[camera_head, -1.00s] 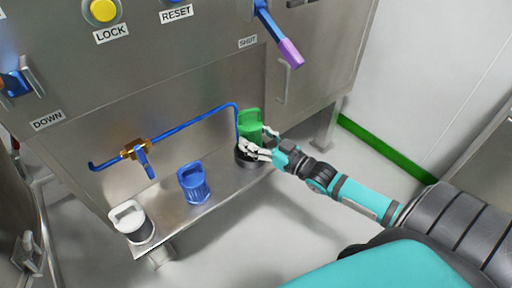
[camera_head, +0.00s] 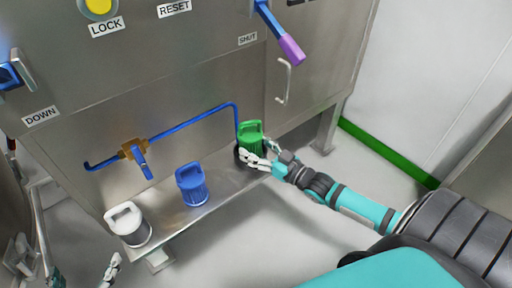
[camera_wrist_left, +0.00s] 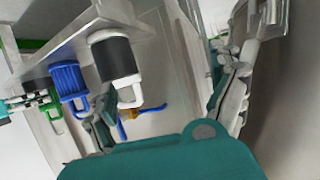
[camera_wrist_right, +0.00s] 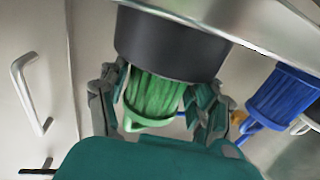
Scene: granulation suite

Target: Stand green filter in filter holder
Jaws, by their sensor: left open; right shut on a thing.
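The green filter (camera_head: 250,132), with a loop handle on top, is upright at the black filter holder (camera_head: 240,156) on the right end of the metal shelf. My right gripper (camera_head: 261,154) is shut on the green filter. In the right wrist view the green filter (camera_wrist_right: 155,98) is between the fingers, and its far end goes inside the rim of the black holder (camera_wrist_right: 165,45). Whether it touches the holder's bottom is hidden. My left gripper (camera_wrist_left: 168,78) is open and empty, low at the left of the head view, near the white filter (camera_head: 128,222).
A blue filter (camera_head: 192,184) stands mid-shelf, and the white filter stands at the left end. A blue pipe with a brass valve (camera_head: 133,150) runs behind them and bends down close to the green filter. A metal handle (camera_head: 284,82) is on the panel to the right.

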